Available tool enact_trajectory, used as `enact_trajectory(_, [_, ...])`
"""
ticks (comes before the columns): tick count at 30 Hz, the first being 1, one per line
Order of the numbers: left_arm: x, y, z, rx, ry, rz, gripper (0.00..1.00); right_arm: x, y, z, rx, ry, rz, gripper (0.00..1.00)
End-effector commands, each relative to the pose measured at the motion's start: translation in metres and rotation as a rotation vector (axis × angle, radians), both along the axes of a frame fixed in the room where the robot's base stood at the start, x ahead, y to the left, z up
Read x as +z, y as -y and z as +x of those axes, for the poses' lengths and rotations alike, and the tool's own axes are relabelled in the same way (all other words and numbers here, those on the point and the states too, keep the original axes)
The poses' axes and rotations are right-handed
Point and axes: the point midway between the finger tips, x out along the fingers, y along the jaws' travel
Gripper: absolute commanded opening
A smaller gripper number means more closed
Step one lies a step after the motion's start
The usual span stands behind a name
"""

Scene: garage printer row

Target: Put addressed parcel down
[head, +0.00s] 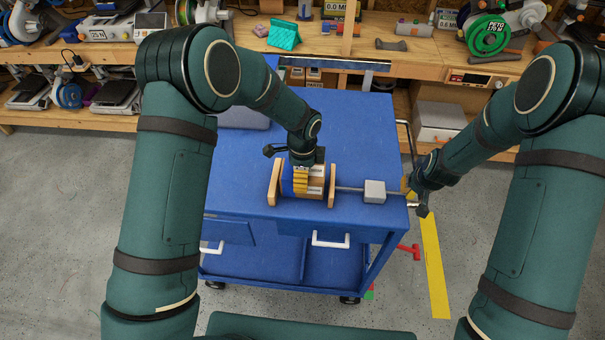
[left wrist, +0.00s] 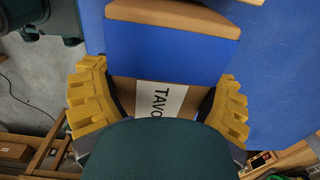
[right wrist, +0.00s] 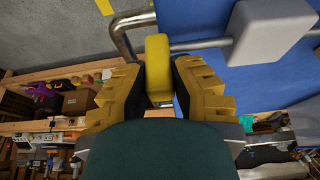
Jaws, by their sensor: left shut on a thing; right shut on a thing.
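The parcel (left wrist: 125,88) is a brown box with a white label reading "TAVO", partly hidden by my wrist. My left gripper (left wrist: 160,103) is shut on it, one finger at each side. In the head view, the parcel (head: 317,183) sits between the wooden end boards of a fixture (head: 274,184) on the blue cart (head: 362,130). I cannot tell whether it rests on the fixture or is just above it. My right gripper (right wrist: 160,88) is shut on a yellow handle (right wrist: 157,60) at the end of a metal rod, which carries a grey block (head: 375,191).
A bent metal cart rail (right wrist: 125,38) runs close to my right gripper. A grey-blue case (head: 243,117) lies at the cart's back left. The workbench (head: 400,62) with printers and spools stands behind. The cart top is clear behind the grey block.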

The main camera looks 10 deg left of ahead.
Motion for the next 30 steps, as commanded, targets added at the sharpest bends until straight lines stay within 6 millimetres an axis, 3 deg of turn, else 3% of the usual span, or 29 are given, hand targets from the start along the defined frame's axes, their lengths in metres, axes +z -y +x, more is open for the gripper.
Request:
enact_trajectory(12, [-0.007,0.000,0.001,0.001,0.002,0.000,0.34,-0.001,0.000,-0.001,-0.001,-0.003,0.000,0.00])
enact_trajectory(13, [-0.006,0.000,0.000,0.001,0.001,0.000,0.91,-0.001,0.000,-0.001,-0.001,-0.003,0.000,0.00])
enact_trajectory(14, [-0.006,0.000,0.000,0.001,0.001,0.000,1.00,-0.001,0.000,-0.001,0.000,-0.003,0.000,0.00])
enact_trajectory(24, [-0.004,0.000,0.001,0.001,0.002,0.000,1.00,-0.001,0.000,-0.001,-0.001,-0.003,-0.001,0.00])
enact_trajectory(30, [0.020,0.000,0.001,0.001,0.005,-0.002,1.00,-0.001,0.000,-0.001,-0.001,-0.003,-0.001,0.00])
